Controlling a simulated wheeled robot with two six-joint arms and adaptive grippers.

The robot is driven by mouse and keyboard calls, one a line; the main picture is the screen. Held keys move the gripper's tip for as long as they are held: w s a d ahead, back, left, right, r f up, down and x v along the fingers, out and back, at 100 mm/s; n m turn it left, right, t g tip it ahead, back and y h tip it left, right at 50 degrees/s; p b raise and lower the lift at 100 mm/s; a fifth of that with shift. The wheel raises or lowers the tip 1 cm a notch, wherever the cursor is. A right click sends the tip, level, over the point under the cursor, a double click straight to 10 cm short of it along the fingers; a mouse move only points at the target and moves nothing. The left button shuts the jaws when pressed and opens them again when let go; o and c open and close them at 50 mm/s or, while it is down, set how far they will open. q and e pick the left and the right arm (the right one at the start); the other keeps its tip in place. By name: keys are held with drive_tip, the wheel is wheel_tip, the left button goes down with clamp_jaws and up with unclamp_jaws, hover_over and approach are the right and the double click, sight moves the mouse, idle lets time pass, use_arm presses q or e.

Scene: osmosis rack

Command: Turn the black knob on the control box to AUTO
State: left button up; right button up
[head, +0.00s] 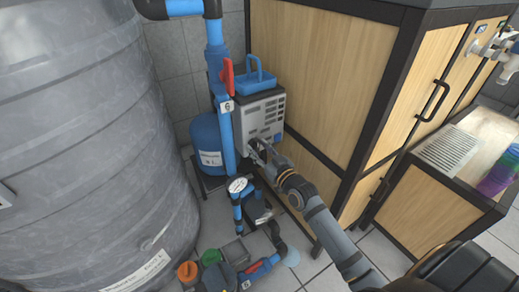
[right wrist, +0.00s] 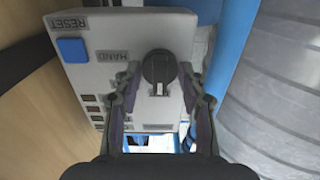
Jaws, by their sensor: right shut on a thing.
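The control box (right wrist: 95,35) is a light grey panel and appears upside down in the right wrist view. It has a blue button (right wrist: 72,50) by the RESET label and a HAND label. The black knob (right wrist: 160,66) is round, and its pale mark points toward the bottom of that picture. My right gripper (right wrist: 160,75) is shut on the knob, one finger on each side. In the head view my right gripper (head: 258,150) is at the lower front of the grey box (head: 262,108), hiding the knob. My left gripper is out of view.
A blue pipe with a red handle (head: 227,76) runs close left of the box. A wooden cabinet (head: 315,75) stands to the right. A large grey tank (head: 85,140) fills the left. Pumps and valves (head: 245,260) crowd the floor below.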

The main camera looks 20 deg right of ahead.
drive_tip(key=shift+r+m+p, duration=0.1)
drive_tip(key=shift+m+p, duration=0.2)
drive_tip(key=shift+m, duration=0.8)
drive_tip(key=m+p, duration=0.1)
drive_tip(key=m, duration=0.3)
drive_tip(key=shift+m+p, duration=0.5)
drive_tip(key=shift+m, duration=1)
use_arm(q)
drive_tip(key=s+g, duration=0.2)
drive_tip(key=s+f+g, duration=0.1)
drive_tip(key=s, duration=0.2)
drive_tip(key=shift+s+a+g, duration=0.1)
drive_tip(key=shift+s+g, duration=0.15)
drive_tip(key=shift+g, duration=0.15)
use_arm(e)
drive_tip(key=shift+m, duration=0.3)
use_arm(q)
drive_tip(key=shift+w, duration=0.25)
